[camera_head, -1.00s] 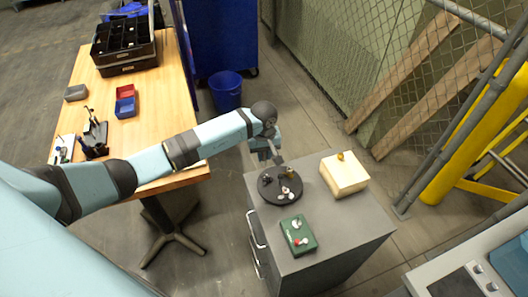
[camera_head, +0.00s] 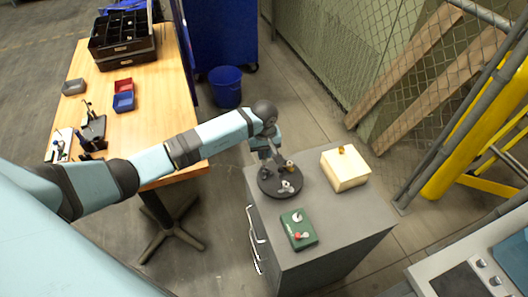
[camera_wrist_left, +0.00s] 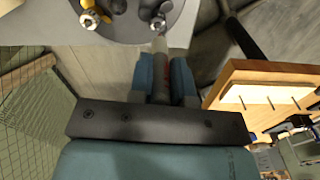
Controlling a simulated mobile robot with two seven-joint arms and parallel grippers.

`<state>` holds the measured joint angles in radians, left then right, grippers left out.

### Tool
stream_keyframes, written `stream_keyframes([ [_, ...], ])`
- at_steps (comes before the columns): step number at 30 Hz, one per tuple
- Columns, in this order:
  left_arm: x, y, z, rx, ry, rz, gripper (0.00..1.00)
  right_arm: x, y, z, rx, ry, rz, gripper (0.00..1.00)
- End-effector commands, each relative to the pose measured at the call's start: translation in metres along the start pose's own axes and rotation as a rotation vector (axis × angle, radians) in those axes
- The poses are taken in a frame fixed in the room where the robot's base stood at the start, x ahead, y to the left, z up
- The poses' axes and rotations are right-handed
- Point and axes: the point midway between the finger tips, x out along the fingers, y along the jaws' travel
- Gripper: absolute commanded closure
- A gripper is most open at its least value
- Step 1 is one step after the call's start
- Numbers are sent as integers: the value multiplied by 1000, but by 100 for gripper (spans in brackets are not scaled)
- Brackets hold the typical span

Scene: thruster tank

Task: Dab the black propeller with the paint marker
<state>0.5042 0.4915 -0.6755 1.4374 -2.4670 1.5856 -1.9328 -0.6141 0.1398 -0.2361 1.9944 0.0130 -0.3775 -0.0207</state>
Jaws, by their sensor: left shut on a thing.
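My left gripper (camera_head: 268,153) is over the far side of a round black disc (camera_head: 270,193) on the grey cabinet. In the left wrist view its blue fingers (camera_wrist_left: 162,78) are shut on a slim grey stick, the paint marker (camera_wrist_left: 160,45). The marker's far end overlaps a dark propeller with a silver hub (camera_wrist_left: 157,22) on the disc; I cannot tell whether they touch. A yellow, brass-like propeller (camera_wrist_left: 85,4) and another dark part (camera_wrist_left: 118,5) also show there, cut by the frame edge. A pale propeller (camera_head: 287,187) is on the disc's near side.
A green box with a red button (camera_head: 299,229) and a cream box with a yellow knob (camera_head: 345,170) stand on the grey cabinet (camera_head: 345,215). A wooden bench (camera_head: 150,95) with bins is at the left. A blue bucket (camera_head: 225,88) stands on the floor behind.

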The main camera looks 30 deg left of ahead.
Motion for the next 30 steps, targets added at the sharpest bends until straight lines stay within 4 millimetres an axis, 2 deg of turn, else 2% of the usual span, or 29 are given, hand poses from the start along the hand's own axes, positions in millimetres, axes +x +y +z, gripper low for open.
stream_keyframes([
  [30,4,0,0,-1,0,0,100,4,1,8,0,-3,2,55],
])
